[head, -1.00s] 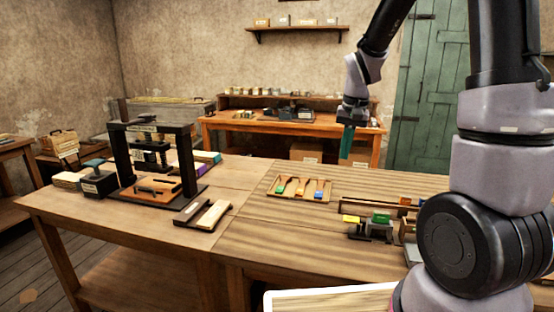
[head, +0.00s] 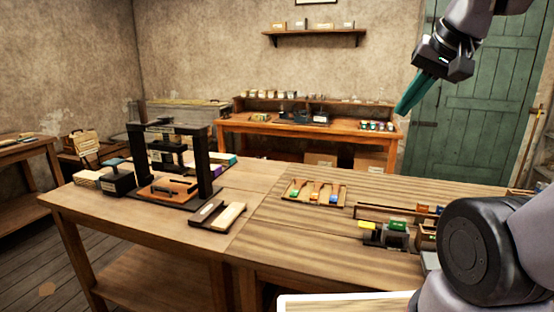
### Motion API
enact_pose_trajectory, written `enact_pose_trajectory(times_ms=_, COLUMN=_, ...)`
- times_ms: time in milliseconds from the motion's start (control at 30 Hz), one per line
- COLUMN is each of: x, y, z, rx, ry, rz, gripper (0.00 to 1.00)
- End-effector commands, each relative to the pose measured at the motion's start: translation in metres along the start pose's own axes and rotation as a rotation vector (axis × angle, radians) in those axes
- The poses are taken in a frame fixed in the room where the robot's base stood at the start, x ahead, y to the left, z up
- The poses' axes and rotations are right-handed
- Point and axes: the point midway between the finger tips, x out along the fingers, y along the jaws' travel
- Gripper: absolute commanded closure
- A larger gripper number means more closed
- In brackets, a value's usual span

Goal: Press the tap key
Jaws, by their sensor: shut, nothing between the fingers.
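No readable label marks the tap key. A small grey block with a green top (head: 397,226) and a yellow-topped piece (head: 367,226) stand on the right part of the table; I cannot tell if either is the key. My gripper (head: 402,110) has long teal fingers, shut and empty. It is tilted, pointing down and left, raised high at the upper right, well apart from everything on the table.
The black press frame (head: 204,165) stands on the left table. A flat dark-and-pale wooden piece (head: 217,214) lies in front of it. A wooden tray (head: 330,206) holds several coloured pieces. A back bench (head: 300,128) and green door (head: 470,130) are behind.

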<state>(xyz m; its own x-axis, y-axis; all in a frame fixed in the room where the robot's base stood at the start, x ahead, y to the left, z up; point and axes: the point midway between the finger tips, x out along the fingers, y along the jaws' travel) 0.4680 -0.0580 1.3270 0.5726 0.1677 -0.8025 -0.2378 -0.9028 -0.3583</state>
Motion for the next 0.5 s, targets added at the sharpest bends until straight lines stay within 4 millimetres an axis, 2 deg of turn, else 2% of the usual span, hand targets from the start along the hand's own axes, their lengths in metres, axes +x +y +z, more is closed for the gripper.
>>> enact_pose_trajectory(times_ms=367, x=0.002, y=0.000, z=-0.002, rx=0.000, ry=-0.005, rz=0.001, gripper=1.00)
enact_pose_trajectory(times_ms=500, x=0.013, y=-0.001, z=-0.011, rx=0.004, ry=-0.038, rz=0.012, gripper=1.00)
